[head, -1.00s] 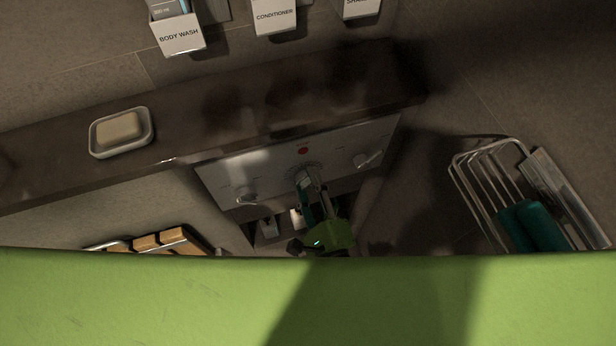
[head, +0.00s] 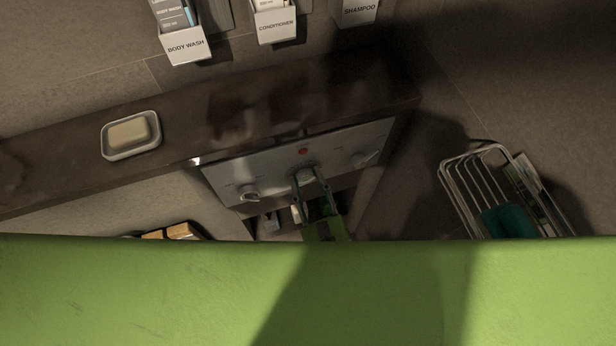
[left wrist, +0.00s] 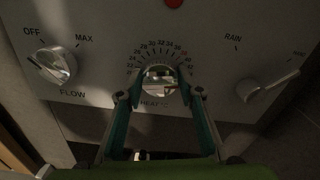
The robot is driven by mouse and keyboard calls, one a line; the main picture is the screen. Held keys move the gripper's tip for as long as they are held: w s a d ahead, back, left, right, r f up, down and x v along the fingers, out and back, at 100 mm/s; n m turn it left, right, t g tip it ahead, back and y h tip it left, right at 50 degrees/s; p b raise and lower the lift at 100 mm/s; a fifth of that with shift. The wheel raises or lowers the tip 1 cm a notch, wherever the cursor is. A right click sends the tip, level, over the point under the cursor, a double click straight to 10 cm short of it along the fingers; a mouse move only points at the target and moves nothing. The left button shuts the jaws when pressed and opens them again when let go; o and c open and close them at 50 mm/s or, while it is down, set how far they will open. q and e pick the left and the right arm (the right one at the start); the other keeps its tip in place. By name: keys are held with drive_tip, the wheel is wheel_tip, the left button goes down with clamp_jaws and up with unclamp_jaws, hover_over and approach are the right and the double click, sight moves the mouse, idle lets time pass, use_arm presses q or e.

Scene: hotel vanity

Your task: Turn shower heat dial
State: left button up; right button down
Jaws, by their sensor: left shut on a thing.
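The shower panel (head: 235,172) is a pale plate with several controls. The round silver heat dial (left wrist: 159,80) sits in its lower middle, inside a ring of numbers marked HEAT. My left gripper (left wrist: 159,94) has one finger on each side of the heat dial and is shut on it. In the head view, the left gripper (head: 310,181) reaches up to the panel from below, and the fingers partly cover the dial. The flow knob (left wrist: 52,66) is to the left, between OFF and MAX. A lever knob (left wrist: 268,88) near RAIN is to the right. My right gripper is not in view.
A dark ledge (head: 60,171) runs above the panel and carries a soap dish (head: 131,155). Labelled holders for body wash (head: 187,48), conditioner (head: 276,27) and shampoo (head: 358,12) hang above. A wire rack (head: 455,185) is at the right. My green body covers the bottom.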

use_arm(q)
drive_tip(key=shift+w+r, duration=0.15)
drive_tip(key=shift+r, duration=0.15)
drive_tip(key=o, duration=1.1)
drive_tip(key=shift+f, duration=0.1)
drive_tip(key=shift+s+f, duration=0.1)
drive_tip(key=shift+s, duration=0.3)
drive_tip(key=v, duration=0.7)
